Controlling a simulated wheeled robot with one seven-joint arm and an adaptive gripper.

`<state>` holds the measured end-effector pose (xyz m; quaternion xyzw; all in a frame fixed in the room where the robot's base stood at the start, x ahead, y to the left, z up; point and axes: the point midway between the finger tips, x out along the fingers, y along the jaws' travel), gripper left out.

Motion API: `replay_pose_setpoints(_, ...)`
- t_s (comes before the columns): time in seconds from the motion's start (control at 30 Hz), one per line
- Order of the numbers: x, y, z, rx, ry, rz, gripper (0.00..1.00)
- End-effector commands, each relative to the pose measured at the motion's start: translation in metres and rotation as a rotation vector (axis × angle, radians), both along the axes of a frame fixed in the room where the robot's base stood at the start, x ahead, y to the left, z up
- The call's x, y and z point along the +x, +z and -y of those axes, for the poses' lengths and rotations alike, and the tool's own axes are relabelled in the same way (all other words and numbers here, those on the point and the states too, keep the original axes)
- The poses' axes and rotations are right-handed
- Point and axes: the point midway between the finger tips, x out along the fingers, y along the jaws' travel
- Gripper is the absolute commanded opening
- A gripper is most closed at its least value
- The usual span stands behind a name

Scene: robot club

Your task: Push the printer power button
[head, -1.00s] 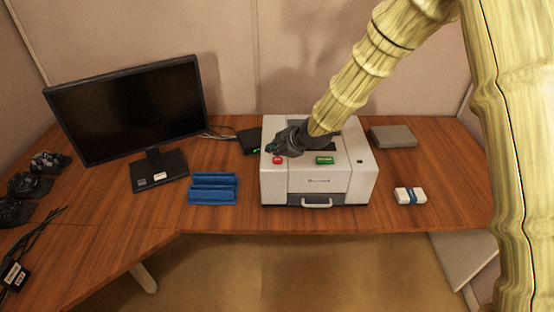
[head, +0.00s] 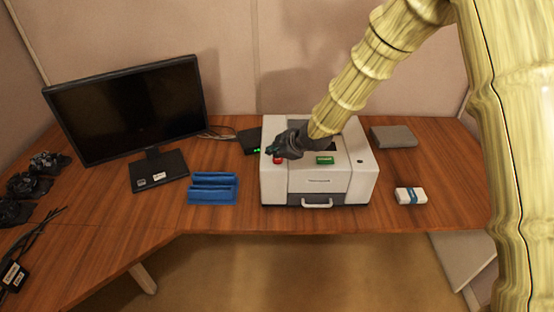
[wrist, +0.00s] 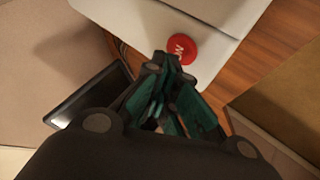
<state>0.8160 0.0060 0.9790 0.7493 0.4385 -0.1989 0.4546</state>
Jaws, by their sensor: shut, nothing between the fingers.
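The printer (head: 350,190) is a white and grey box on the wooden desk in the head view. A red button (head: 278,161) sits on its top at the front left, and a green button (head: 325,160) sits to the right of it. My gripper (head: 268,153) is shut and empty, with its tip over or at the red button, partly covering it. In the wrist view the red button (wrist: 182,48), with white lettering, shows just beyond the shut fingertips (wrist: 166,62). I cannot tell whether the tip touches it. Which button is power is not readable.
A monitor (head: 125,108) stands at the left. A blue tray (head: 212,188) lies left of the printer, and a white block with a blue band (head: 410,195) lies right of it. A grey box (head: 393,136) and a black box (head: 248,141) are near the back.

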Motion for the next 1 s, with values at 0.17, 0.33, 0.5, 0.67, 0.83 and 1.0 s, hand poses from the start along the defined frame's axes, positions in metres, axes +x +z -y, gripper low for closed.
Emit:
replay_pose_setpoints(0.17,0.0001,-0.0021,0.0000,0.000,0.000,0.000,0.00)
replay_pose_setpoints(0.33,0.0000,-0.0036,0.0001,0.000,0.000,0.000,0.00)
replay_pose_setpoints(0.5,0.0000,-0.0051,0.0000,0.000,0.000,0.000,0.00)
replay_pose_setpoints(0.67,0.0000,-0.0066,0.0001,0.000,0.000,0.000,0.00)
replay_pose_setpoints(0.83,0.0000,-0.0082,0.0001,0.000,0.000,0.000,0.00)
replay_pose_setpoints(1.0,0.0000,-0.0088,0.0001,0.000,0.000,0.000,0.00)
